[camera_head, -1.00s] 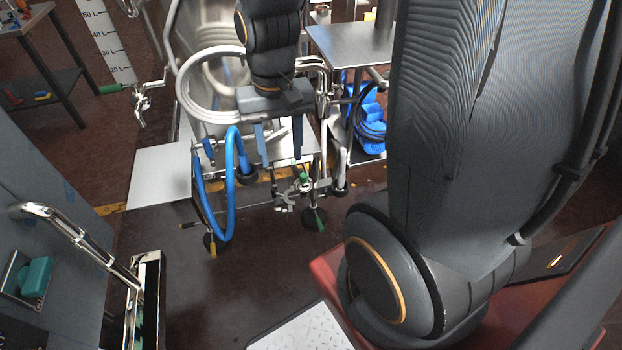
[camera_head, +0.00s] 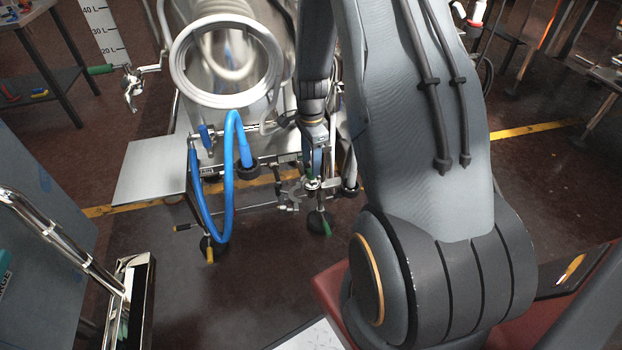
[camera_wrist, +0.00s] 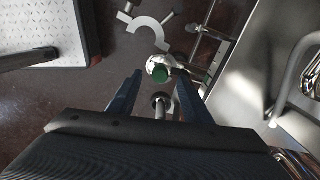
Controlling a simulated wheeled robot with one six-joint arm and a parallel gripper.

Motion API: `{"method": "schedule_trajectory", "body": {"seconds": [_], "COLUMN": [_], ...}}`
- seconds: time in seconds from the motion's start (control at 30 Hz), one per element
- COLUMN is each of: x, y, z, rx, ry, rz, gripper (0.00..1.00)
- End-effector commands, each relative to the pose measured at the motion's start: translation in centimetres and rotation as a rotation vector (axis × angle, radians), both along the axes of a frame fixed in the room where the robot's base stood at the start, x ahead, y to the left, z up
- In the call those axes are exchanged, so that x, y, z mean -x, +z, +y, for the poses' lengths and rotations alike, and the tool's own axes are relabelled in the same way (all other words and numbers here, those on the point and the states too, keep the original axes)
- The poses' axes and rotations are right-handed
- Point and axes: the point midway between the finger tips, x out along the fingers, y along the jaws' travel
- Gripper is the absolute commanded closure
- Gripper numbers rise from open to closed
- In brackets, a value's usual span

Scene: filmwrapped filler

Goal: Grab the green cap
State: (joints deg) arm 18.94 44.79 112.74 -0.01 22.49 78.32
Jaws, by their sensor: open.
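The green cap (camera_wrist: 161,77) shows in the wrist view as a round green end on a pale metal fitting. It lies just ahead of and between the two blue-grey fingers of my gripper (camera_wrist: 155,90). The fingers stand apart with nothing held between them. In the head view the small green cap (camera_head: 312,184) sits on the metal fitting low at the front of the steel machine. My gripper (camera_head: 316,168) points down close above it there. My arm hides part of the area around the fitting.
A blue hose (camera_head: 229,185) loops beside the fitting on the left. A flat metal plate (camera_head: 150,172) stands further left. A coiled pale hose (camera_head: 226,95) hangs above on the steel machine. The dark floor in front (camera_head: 235,285) is clear.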

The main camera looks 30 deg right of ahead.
Motion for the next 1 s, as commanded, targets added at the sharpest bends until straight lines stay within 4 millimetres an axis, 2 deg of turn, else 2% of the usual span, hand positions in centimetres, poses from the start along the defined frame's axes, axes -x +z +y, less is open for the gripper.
{"method": "schedule_trajectory", "body": {"seconds": [0.17, 0.43, 0.67, 0.7, 0.97, 1.0], "x": [0.0, 0.0, -0.1, -0.1, 0.0, -0.1], "y": [-1.4, -5.1, -5.4, -5.4, -5.4, -5.4], "z": [0.0, -0.1, -0.1, -0.1, -0.1, -0.1], "rx": [0.0, 0.0, 0.0, 0.0, 0.0, 0.0], "ry": [0.001, 0.002, 0.003, 0.003, 0.003, 0.003], "rz": [0.0, 0.002, 0.0, 0.0, 0.0, -0.001], "gripper": [0.55, 0.55, 0.55, 0.57, 1.0, 1.0]}}
